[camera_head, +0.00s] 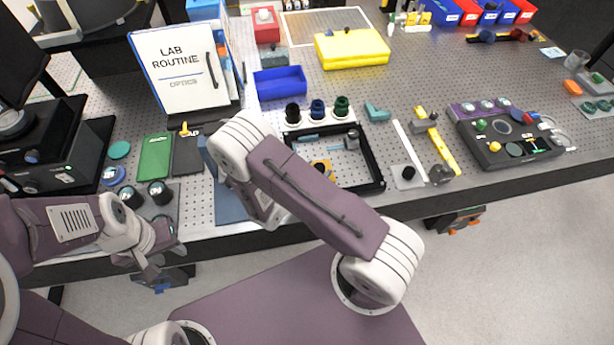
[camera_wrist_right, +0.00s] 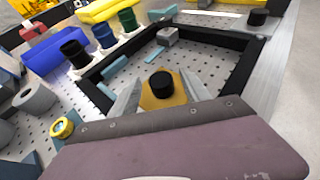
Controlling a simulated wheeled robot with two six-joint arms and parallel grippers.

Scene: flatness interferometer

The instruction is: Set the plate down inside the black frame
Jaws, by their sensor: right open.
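The black frame (camera_head: 373,158) lies on the perforated bench, right of my right forearm; it also shows in the wrist view (camera_wrist_right: 212,34). A yellow plate with a black knob, which I take to be the plate (camera_wrist_right: 150,103), is inside the frame's outline near its front side. My right gripper (camera_wrist_right: 158,88) is open, one finger on each side of the plate. Whether the plate rests flat is unclear. In the head view my arm mostly hides the plate (camera_head: 322,166). My left gripper (camera_head: 148,264) is near the bench's front edge at left; its jaw opening is unclear.
A yellow strip (camera_head: 443,150) and a black device (camera_head: 510,140) lie right.

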